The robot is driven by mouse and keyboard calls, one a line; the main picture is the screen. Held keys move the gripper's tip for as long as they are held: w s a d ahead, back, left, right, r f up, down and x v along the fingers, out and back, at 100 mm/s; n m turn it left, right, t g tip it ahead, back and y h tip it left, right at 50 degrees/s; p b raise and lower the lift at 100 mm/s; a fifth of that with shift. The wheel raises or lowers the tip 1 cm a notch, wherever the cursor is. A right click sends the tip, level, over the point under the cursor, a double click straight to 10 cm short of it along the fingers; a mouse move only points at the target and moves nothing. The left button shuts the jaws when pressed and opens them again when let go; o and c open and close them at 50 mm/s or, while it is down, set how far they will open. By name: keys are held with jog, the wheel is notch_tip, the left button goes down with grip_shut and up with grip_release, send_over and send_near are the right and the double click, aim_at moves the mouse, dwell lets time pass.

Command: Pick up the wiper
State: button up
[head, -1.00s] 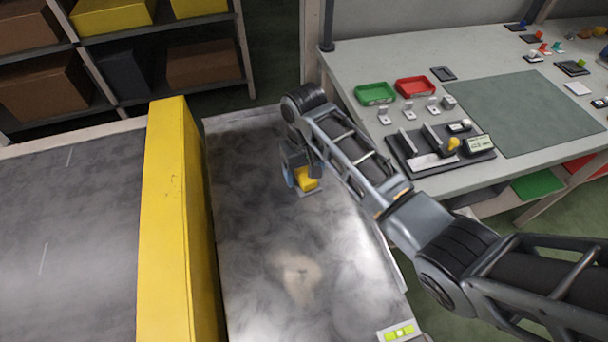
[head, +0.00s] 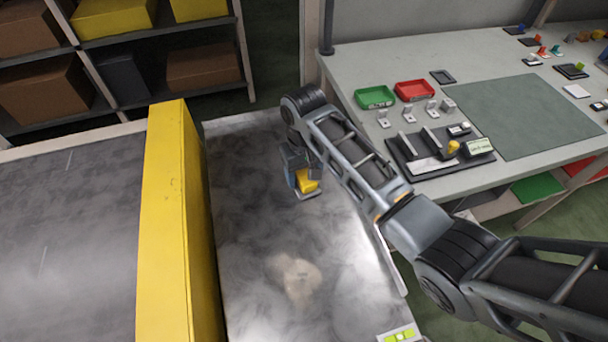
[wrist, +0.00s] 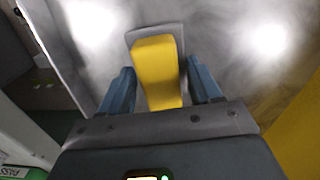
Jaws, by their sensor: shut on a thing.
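The wiper has a yellow block handle (wrist: 157,72) on a grey base plate (wrist: 168,30). In the head view, its yellow handle (head: 307,181) shows below my arm, over the grey metal surface (head: 260,235). My gripper (wrist: 160,90) has a blue-grey finger on each side of the yellow handle and is shut on it. In the head view my gripper (head: 298,170) is partly hidden by my own arm. I cannot tell whether the wiper's base touches the surface or is slightly above it.
A tall yellow barrier (head: 168,220) stands left of the metal surface. A workbench (head: 350,70) with a green tray (head: 375,96), a red tray (head: 414,89) and small parts is at the right. A brownish smudge (head: 298,280) marks the open metal surface in front.

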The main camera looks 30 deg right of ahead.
aim_at(303, 172)
notch_tip(303, 172, up, 4)
jog(key=shift+w+f, duration=0.1)
jog(key=s+d+r+p, duration=0.3)
jog(key=s+d+r, duration=0.3)
jog(key=s+d, duration=0.2)
jog(key=shift+s+r, duration=0.3)
jog(key=shift+r, duration=0.05)
